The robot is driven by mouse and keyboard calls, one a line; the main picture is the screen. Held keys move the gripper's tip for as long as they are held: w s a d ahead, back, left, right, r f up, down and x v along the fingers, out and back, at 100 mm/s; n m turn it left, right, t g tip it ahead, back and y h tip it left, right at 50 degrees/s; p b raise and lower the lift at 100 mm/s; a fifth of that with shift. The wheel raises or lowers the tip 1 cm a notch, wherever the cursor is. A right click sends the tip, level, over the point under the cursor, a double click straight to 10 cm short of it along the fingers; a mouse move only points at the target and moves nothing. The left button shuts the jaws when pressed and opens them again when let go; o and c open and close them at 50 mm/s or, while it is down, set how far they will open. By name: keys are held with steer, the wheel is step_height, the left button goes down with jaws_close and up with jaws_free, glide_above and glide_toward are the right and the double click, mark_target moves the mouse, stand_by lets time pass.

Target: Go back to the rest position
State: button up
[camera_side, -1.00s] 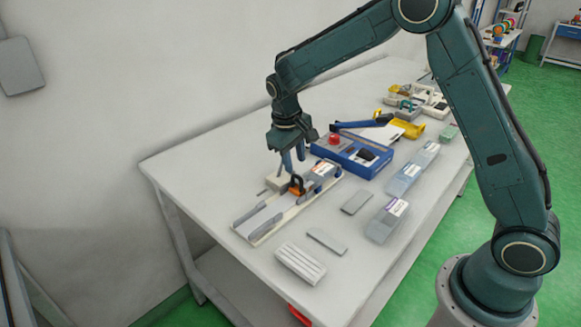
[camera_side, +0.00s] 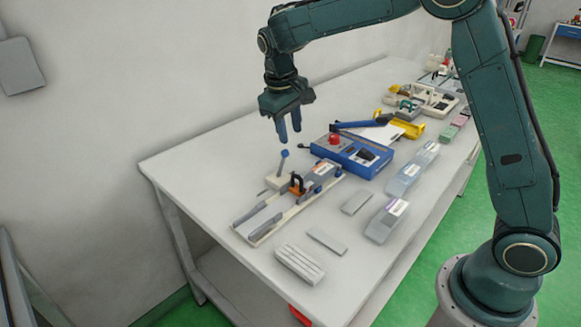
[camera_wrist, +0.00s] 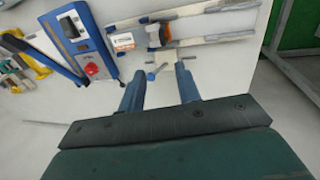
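My gripper (camera_side: 290,135) hangs in the air above the white table (camera_side: 215,165), fingers pointing down. In the wrist view its two blue fingers (camera_wrist: 160,72) stand apart with nothing held between them. Below it is a small cream block with a blue-tipped lever (camera_side: 284,155), standing up and clear of the fingers. The lever also shows small between the fingertips in the wrist view (camera_wrist: 151,75). Beside the block lies a long cream rail fixture (camera_side: 262,235) with an orange and black clamp (camera_side: 297,185) and a labelled grey-topped pack (camera_side: 322,170).
A blue box with a red button (camera_side: 352,155) stands right of the fixture. Grey flat plates (camera_side: 327,241), a ribbed white block (camera_side: 300,264) and clear packs (camera_side: 387,220) lie toward the front. Yellow and white items crowd the far end. The table's left part is bare.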

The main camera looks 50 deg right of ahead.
steer(key=shift+s+r, duration=0.1)
steer(key=s+d+r+t+y, duration=0.1)
steer(key=s+r, duration=0.4)
steer(key=s, duration=0.2)
steer(key=s+r+t, duration=0.2)
steer(key=s+r, duration=0.3)
steer(key=s, duration=0.2)
steer(key=s+f+t, duration=0.1)
steer(key=s, duration=0.7)
steer(key=s+a+f+t+y, duration=0.1)
steer(key=s, duration=0.7)
steer(key=shift+s+a+f+t, duration=0.15)
steer(key=shift+a+f+t, duration=0.1)
steer(key=shift+a+t, duration=0.05)
